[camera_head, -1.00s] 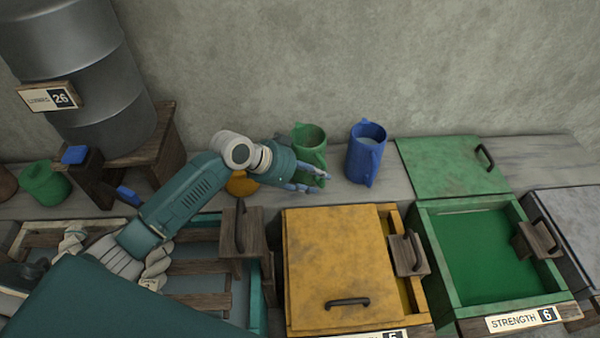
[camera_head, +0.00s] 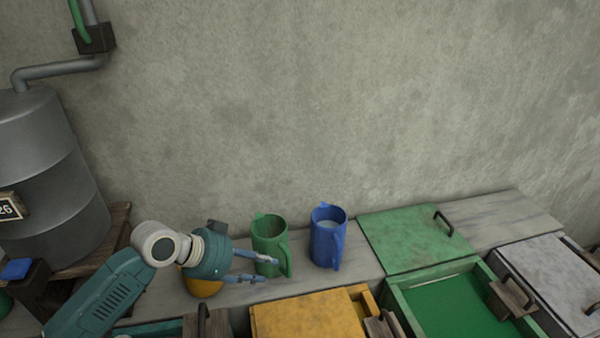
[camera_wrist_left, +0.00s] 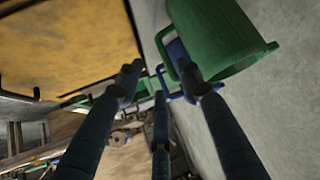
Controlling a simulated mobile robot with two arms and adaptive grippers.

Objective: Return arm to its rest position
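My left gripper (camera_head: 262,268) reaches in from the left above the ledge. Its fingers are spread apart, and I see nothing held between them. The fingertips are close to the front of a green pitcher (camera_head: 267,236); I cannot tell whether they touch. In the left wrist view the fingers (camera_wrist_left: 163,92) are apart, with the green pitcher (camera_wrist_left: 222,28) just beyond them and one fingertip overlapping its handle. A blue pitcher (camera_head: 327,241) with pale content stands upright to the right of the green one. My right gripper is not in view.
A yellow round object (camera_head: 203,287) sits under my left wrist. A yellow-lidded box (camera_head: 310,315) and an open green box (camera_head: 455,305) stand in front of the ledge. A green lid (camera_head: 405,238) lies behind. A grey barrel (camera_head: 45,175) stands at left on a wooden stand.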

